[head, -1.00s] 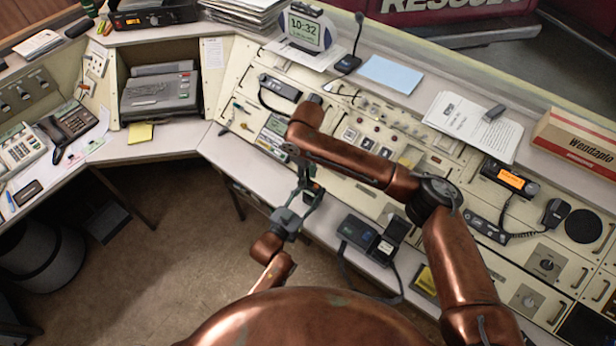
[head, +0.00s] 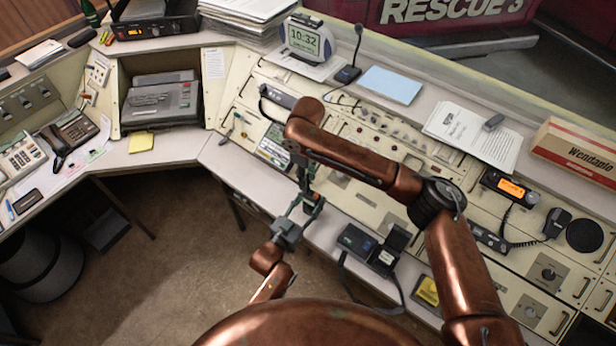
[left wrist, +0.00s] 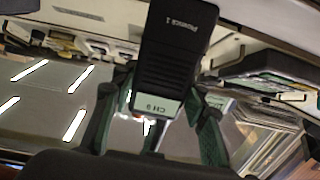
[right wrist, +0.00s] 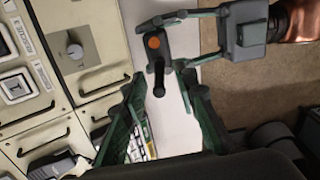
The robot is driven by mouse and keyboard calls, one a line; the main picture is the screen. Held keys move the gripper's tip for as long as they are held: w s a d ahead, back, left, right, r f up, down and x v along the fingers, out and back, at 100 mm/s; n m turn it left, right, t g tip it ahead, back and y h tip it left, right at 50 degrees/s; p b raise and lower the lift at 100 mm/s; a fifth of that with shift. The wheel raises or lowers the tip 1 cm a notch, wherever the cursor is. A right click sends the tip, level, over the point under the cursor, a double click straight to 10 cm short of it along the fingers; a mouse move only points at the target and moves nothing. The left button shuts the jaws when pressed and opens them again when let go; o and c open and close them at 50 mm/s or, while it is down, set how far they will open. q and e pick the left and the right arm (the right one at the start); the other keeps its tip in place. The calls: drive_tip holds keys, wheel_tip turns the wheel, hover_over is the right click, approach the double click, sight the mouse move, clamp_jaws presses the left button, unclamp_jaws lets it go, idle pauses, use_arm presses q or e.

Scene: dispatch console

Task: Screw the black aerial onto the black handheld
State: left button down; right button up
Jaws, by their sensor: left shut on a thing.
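My left gripper (left wrist: 150,100) is shut on the black handheld (left wrist: 175,50), whose label and "CH 9" display face the left wrist camera. In the head view the handheld (head: 313,204) is small and dark, held in front of the console's edge. The right wrist view shows the handheld's top with an orange button (right wrist: 153,42). A dark stub that looks like the black aerial (right wrist: 159,78) rises from that top toward the camera. My right gripper (right wrist: 162,84) is open, its fingers on either side of the stub and apart from it. The join at the aerial's base is not clear.
The console (head: 350,195) with knobs and handles lies just behind the grippers. A corded radio (head: 508,187) sits to the right. Open floor (head: 190,235) lies to the left.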

sight(307, 175)
drive_tip(key=n, duration=0.1)
drive_tip(key=r+n, duration=0.1)
drive_tip(key=n, duration=0.1)
drive_tip(key=shift+w+r, duration=0.1)
drive_tip(key=shift+r, duration=0.15)
drive_tip(key=r+n, duration=0.1)
drive_tip(key=n, duration=0.1)
drive_tip(key=r+n, duration=0.1)
drive_tip(key=n, duration=0.1)
drive_tip(key=shift+n, duration=0.4)
drive_tip(key=shift+f, duration=0.15)
drive_tip(key=shift+f, duration=3.95)
drive_tip(key=shift+c, duration=0.7)
clamp_jaws()
